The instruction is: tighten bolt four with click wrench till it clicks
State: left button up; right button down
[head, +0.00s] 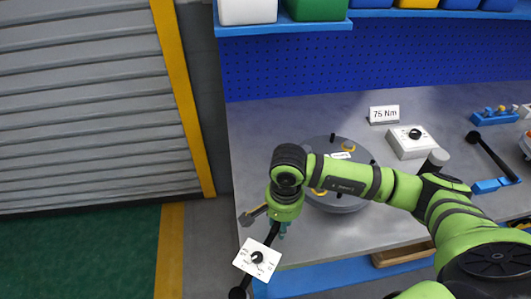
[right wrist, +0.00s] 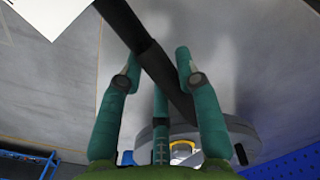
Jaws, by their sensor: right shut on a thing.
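My right gripper (head: 282,228) is shut on the click wrench, a dark bar (head: 270,238) that slants down-left past the table's front left corner to a black knob end. In the right wrist view the bar (right wrist: 150,55) passes between the fingers (right wrist: 158,75). A white plate with a black dial (head: 246,264) shows over the bar; its corner is in the right wrist view (right wrist: 40,12). The round grey flanged shell (head: 338,203) lies on the table, with dark bolts and yellow rings, partly behind my right arm. I cannot tell which bolt is four. My left gripper is out of view.
A "75 Nm" sign (head: 384,113) and a white dial box (head: 408,149) stand behind the shell. At right are a black tool on blue holders (head: 487,186) and a blue tray (head: 494,119).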

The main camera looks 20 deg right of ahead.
pick_arm(q)
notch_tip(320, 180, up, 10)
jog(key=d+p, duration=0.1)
jog(key=p, duration=0.8)
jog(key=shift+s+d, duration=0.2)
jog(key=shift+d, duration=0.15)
pick_arm(e)
jog(key=w+r+n, duration=0.4)
jog(key=r+n, duration=0.2)
jog(key=n, duration=1.1)
jog(key=w+d+r+n, duration=0.1)
jog(key=w+r+n, duration=0.4)
jog(key=n, duration=1.2)
notch_tip(320, 180, up, 2)
jog(key=shift+r+n+h, duration=0.1)
jog(key=shift+n+h, duration=0.3)
